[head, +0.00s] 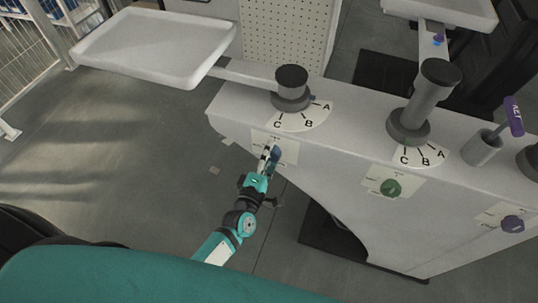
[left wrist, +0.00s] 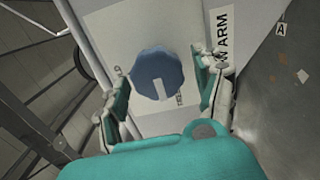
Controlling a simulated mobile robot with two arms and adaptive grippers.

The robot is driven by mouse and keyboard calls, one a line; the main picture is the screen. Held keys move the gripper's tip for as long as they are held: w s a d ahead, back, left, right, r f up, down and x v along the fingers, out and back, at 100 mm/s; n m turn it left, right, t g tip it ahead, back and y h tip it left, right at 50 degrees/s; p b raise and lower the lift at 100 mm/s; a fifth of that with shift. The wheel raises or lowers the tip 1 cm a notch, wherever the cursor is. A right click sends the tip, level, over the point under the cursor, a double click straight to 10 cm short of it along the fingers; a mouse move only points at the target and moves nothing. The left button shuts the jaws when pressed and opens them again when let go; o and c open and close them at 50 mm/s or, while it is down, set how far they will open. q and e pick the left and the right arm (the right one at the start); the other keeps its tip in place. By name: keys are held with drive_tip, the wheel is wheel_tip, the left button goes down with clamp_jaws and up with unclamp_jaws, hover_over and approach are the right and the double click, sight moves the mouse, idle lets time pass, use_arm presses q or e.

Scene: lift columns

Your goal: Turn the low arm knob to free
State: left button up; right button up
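The low arm knob (left wrist: 158,68) is a round blue knob with scalloped edges and a white pointer mark. In the left wrist view the mark points down the picture, and a label ending in "W ARM" (left wrist: 222,35) is beside it. My left gripper (left wrist: 163,85) is open, with one finger on each side of the knob and a gap on both sides. In the head view my left gripper (head: 268,160) is at the pale plate on the grey panel and partly hides the blue knob (head: 276,152). My right gripper is not in view.
Above the knob stands a short dark column (head: 291,82) with an A-B-C dial (head: 306,119). To the right are a taller column (head: 427,95), a green knob (head: 390,187), a purple knob (head: 512,224) and a purple-tagged key (head: 513,116). Floor at left is clear.

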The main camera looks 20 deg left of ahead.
use_arm(q)
drive_tip(key=s, duration=1.2)
drive_tip(key=shift+a, duration=0.2)
drive_tip(key=s+f+m+g+h, duration=0.1)
drive_tip(key=s+f+m+g, duration=0.4)
drive_tip(key=f, duration=0.8)
drive_tip(key=s+f+m+g+h, duration=0.1)
drive_tip(key=s+f+m+g, duration=0.35)
drive_tip(key=f, duration=0.85)
drive_tip(key=s+a+f+m+g+y, duration=0.1)
drive_tip(key=s+a+f+m+g, duration=0.1)
drive_tip(key=s, duration=0.5)
drive_tip(key=s+a+f+m+g, duration=0.3)
drive_tip(key=s+f+m, duration=0.2)
drive_tip(key=s+f, duration=0.2)
drive_tip(key=s+a+f+m+g+y, duration=0.1)
drive_tip(key=s+f+m, duration=0.3)
drive_tip(key=s, duration=0.4)
drive_tip(key=shift+a+f+g+y, duration=0.3)
drive_tip(key=shift+a+f+g, duration=0.45)
drive_tip(key=shift+a, duration=0.1)
